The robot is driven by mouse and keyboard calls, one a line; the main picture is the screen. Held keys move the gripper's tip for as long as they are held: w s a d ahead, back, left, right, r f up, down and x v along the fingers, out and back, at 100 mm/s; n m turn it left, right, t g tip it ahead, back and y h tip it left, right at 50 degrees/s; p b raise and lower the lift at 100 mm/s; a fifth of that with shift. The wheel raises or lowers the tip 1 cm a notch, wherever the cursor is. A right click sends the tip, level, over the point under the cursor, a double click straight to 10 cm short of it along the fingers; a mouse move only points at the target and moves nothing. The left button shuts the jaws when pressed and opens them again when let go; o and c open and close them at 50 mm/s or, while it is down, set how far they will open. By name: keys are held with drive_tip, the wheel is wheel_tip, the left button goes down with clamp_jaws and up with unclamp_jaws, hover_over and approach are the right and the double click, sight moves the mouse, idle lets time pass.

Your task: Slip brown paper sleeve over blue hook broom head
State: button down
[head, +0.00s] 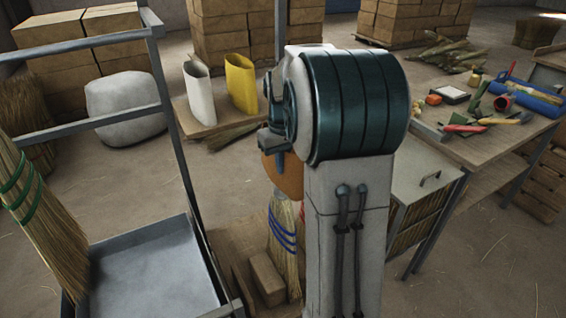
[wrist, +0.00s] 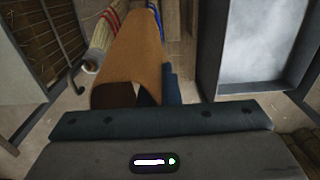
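The brown paper sleeve (wrist: 137,48) is in my gripper, its near open end facing the wrist camera. Part of the sleeve (head: 291,178) shows below my gripper (head: 275,142) in the head view. A dark finger (wrist: 172,86) is at the sleeve's near rim; the other finger is not clearly visible. The blue-banded broom head (head: 283,240) is just below the sleeve in the head view. Its blue bands (wrist: 153,9) show beside the sleeve's far end. My arm and the sleeve hide the broom's top, so I cannot tell whether the sleeve is around it.
A red-banded broom (wrist: 104,32) is close to the sleeve. White (head: 198,88) and yellow (head: 240,82) sleeves stand on a side table. A metal tray frame (head: 155,270) with a green-banded broom (head: 45,220) is left. A cluttered workbench (head: 455,145) is right.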

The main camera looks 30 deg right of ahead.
sight(283, 190)
drive_tip(key=shift+f, duration=0.15)
drive_tip(key=shift+f+b, duration=2.95)
drive_tip(key=shift+f, duration=1.4)
drive_tip(key=shift+f, duration=0.1)
drive_tip(key=shift+f+b, duration=2.55)
drive_tip(key=shift+f, duration=1.4)
wheel_tip(283, 190, up, 27)
drive_tip(key=p, duration=2.1)
